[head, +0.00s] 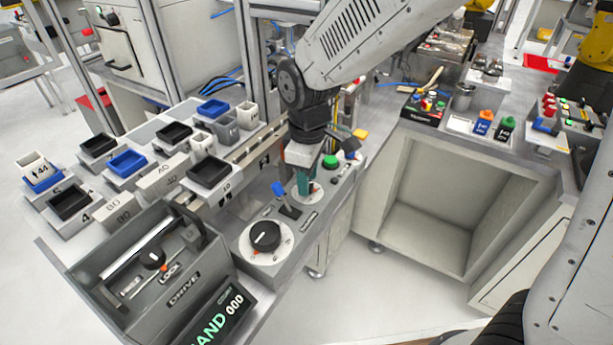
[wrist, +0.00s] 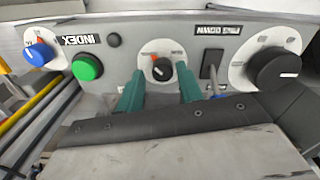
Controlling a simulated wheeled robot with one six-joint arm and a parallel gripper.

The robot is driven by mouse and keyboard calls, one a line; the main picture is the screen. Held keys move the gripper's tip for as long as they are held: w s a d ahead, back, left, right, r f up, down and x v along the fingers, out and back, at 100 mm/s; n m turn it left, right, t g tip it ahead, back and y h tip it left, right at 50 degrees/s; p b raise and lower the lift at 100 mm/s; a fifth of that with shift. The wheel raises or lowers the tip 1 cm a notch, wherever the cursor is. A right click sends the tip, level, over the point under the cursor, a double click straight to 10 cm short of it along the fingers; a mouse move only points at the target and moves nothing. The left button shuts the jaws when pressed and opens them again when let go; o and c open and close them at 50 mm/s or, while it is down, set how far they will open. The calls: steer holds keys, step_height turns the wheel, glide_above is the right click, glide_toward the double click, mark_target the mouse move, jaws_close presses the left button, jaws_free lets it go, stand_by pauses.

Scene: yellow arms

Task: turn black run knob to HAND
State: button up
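A small black knob (wrist: 161,70) with a pale pointer line sits on a white dial with an orange mark, seen in the wrist view. Its printed labels are too small to read. My gripper (wrist: 162,77) has green fingers, one on each side of this knob, with gaps showing. In the head view my gripper (head: 304,185) points down at the panel and hides most of this dial. A larger black knob on a white dial (head: 265,235) stands nearer on the same panel; it also shows at the right of the wrist view (wrist: 278,68). I cannot read which knob is labelled run.
A green button (head: 330,161) lies beyond my gripper. A blue knob (wrist: 38,53) is farther left in the wrist view. A grey DRIVE box (head: 150,270) and a lit display (head: 222,312) are nearby.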

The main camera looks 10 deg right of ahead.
steer(key=shift+o, duration=0.3)
steer(key=shift+s, duration=0.1)
step_height(320, 180, up, 8)
steer(key=shift+f, duration=0.15)
stand_by(0.5)
